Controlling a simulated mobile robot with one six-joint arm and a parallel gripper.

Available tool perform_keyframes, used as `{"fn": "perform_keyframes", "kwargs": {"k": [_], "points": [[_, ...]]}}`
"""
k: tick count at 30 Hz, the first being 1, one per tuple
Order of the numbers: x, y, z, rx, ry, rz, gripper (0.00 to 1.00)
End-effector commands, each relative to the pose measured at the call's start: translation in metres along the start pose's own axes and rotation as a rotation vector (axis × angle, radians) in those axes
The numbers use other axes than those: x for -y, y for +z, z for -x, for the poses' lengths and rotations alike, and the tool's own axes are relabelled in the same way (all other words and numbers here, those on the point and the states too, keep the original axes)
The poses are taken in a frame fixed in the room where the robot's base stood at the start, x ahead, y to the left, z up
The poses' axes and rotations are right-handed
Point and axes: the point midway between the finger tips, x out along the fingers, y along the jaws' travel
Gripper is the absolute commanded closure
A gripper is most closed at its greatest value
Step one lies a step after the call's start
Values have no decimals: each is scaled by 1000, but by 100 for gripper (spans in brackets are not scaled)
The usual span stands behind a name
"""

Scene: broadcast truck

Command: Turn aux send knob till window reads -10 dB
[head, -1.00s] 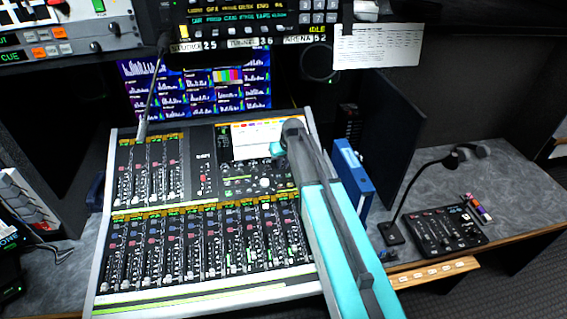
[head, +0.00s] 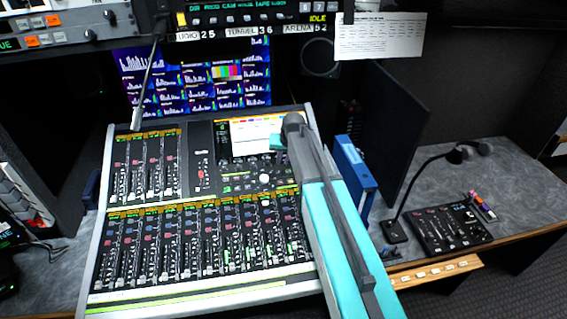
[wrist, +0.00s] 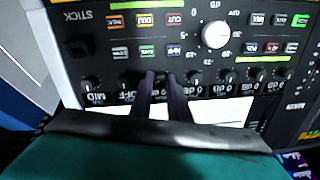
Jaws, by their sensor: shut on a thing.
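The mixing console (head: 197,155) stands on the desk in the head view, with a white screen (head: 248,138) in its upper right. My gripper (head: 280,142) is at this screen's right side; my arm hides part of the panel there. In the wrist view, which is upside down, my gripper's two dark fingers (wrist: 162,82) are close together on one small black knob in a row of knobs beside the screen. The fingers mostly hide that knob. Other row knobs, such as one (wrist: 228,76), have dB labels. The window reading for the held knob is not legible.
A large white knob (wrist: 215,35) and lit buttons (wrist: 146,19) lie close to my fingers. A blue binder (head: 354,170) stands right of the console. A gooseneck microphone (head: 421,180) and small black panel (head: 448,229) are farther right. A gooseneck (head: 147,85) rises at the console's upper left.

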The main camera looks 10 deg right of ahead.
Motion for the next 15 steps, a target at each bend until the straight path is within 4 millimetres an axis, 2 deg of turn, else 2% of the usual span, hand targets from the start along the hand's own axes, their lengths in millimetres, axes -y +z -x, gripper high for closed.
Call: {"fn": "perform_keyframes", "kwargs": {"k": [15], "points": [[0,2,-2,-29,-1,-443,100]]}}
